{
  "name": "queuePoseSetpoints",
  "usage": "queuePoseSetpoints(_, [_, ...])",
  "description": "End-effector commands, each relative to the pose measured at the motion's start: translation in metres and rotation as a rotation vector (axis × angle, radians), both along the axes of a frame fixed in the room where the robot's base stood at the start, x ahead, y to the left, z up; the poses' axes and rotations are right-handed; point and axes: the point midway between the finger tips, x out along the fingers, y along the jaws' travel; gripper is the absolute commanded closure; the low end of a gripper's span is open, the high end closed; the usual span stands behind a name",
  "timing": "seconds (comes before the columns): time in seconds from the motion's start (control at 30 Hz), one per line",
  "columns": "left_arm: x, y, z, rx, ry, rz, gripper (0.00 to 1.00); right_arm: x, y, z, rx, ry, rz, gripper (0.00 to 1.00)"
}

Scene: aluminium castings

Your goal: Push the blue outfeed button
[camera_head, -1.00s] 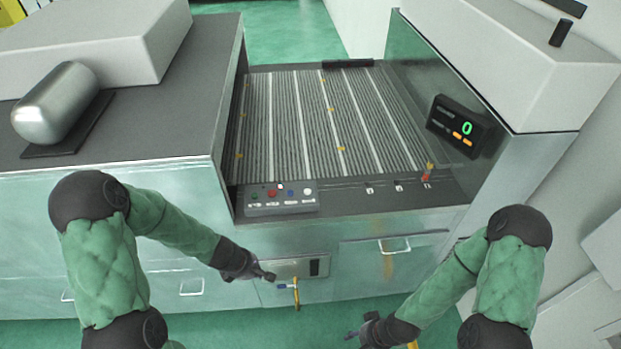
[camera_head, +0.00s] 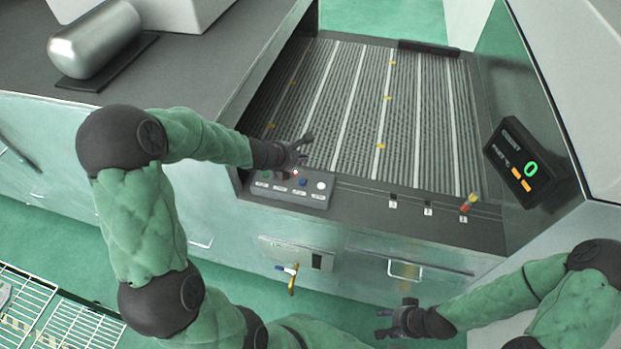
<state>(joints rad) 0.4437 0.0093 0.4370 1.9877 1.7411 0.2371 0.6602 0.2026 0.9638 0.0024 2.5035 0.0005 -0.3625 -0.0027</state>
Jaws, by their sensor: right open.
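A grey button panel (camera_head: 262,188) sits at the front left of the conveyor bed. On it a blue button (camera_head: 303,182) shows between a lit red button (camera_head: 295,172) and a white button (camera_head: 321,185). My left gripper (camera_head: 304,150) is over the panel's back edge, just above and behind the red and blue buttons in the picture. I cannot tell whether it touches anything, or whether its fingers are open. My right gripper (camera_head: 384,323) is open and empty, low in front of the machine.
The ribbed conveyor (camera_head: 350,110) lies behind the panel. A display showing 0 (camera_head: 517,160) is on the right wall. A metal cylinder (camera_head: 95,40) rests on the left counter. A yellow-handled valve (camera_head: 291,280) and a drawer handle (camera_head: 404,270) are on the front face.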

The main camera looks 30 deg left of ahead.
Motion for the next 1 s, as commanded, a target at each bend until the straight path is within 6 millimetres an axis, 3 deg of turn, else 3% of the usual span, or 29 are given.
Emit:
queuePoseSetpoints(0.47, [0.0,0.0,-0.008,0.002,0.002,-0.003,1.0,0.0,0.0,-0.007,0.0,0.0,0.0,0.5])
queuePoseSetpoints(1.0, [0.0,0.0,-0.07,0.002,0.002,-0.003,1.0,0.0,0.0,-0.063,0.0,0.0,0.0,0.5])
